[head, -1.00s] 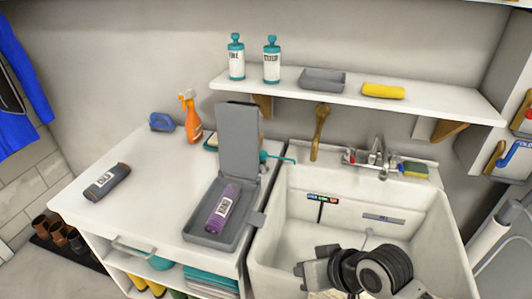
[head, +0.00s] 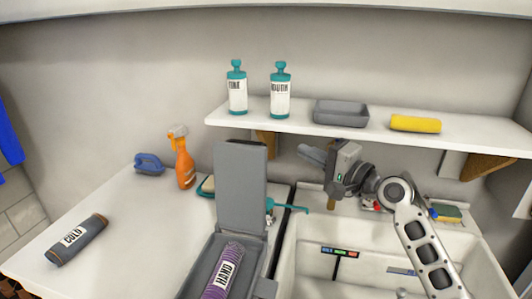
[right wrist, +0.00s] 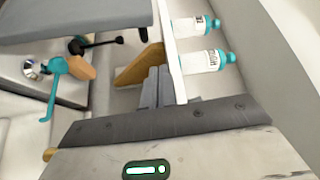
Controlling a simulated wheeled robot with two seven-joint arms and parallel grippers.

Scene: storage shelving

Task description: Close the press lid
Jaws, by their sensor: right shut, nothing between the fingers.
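The grey press (head: 200,262) sits on the white counter to the left of the sink. Its flat lid (head: 241,185) stands upright, open, at the back. A purple rolled towel labelled HAND (head: 225,272) lies in the press base. My right gripper (head: 308,153) is raised over the back of the sink, to the right of the lid and apart from it, pointing left. It is shut and empty. In the right wrist view its closed fingers (right wrist: 155,88) show below a grey panel (right wrist: 75,18) that looks like the lid. My left gripper is not in view.
A white shelf (head: 380,133) runs just above my right gripper, with two teal-capped bottles (head: 280,92), a grey tray (head: 340,113) and a yellow roll (head: 415,124). A teal tool (head: 288,207) lies beside the press. An orange spray bottle (head: 182,160) stands on the left of the counter.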

